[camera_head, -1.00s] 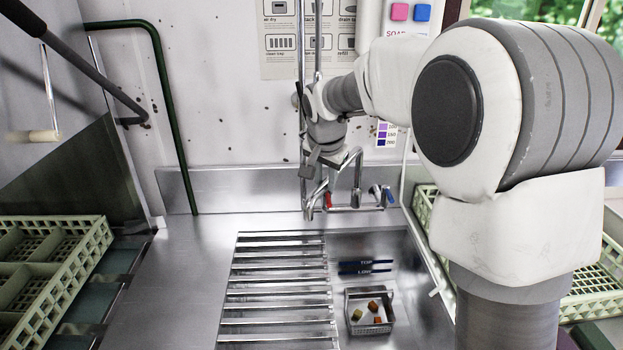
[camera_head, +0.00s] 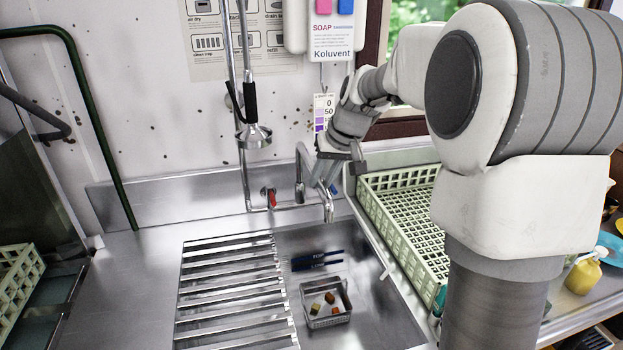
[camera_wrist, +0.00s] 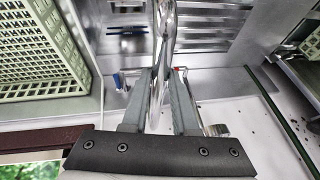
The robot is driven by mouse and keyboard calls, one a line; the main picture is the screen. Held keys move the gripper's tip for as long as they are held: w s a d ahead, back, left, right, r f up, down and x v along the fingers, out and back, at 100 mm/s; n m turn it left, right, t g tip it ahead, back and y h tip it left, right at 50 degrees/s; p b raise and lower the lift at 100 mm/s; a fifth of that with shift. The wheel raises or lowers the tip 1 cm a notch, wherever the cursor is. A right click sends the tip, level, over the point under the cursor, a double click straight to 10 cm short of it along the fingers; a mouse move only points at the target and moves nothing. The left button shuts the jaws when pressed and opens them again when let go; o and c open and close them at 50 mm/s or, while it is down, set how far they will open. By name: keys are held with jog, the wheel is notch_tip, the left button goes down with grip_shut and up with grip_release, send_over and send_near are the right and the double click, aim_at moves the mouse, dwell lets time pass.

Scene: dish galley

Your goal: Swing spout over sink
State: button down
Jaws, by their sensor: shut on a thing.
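The chrome spout (camera_head: 301,160) rises from the wall tap behind the sink and bends forward and down. Its outlet end (camera_head: 328,212) points down over the back part of the open sink basin (camera_head: 375,275). My gripper (camera_head: 322,182) is at the spout from the right, beside its outer stretch. In the wrist view the spout (camera_wrist: 163,35) runs between the two grey fingers of my gripper (camera_wrist: 160,85), which are shut on it. Part of the spout is hidden by the fingers.
A slatted rack (camera_head: 230,290) covers the sink's left side. A small basket (camera_head: 327,315) with food bits and dark blue utensils (camera_head: 316,261) lie in the basin. A spray head (camera_head: 254,136) hangs left of the spout. A green crate (camera_head: 405,225) stands close on the right.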

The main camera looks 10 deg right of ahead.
jog(key=shift+d, duration=0.35)
jog(key=c, duration=0.7)
grip_release()
jog(key=shift+r, duration=0.1)
jog(key=v, duration=1.7)
jog(key=shift+r+p, duration=0.2)
jog(key=shift+p, duration=0.1)
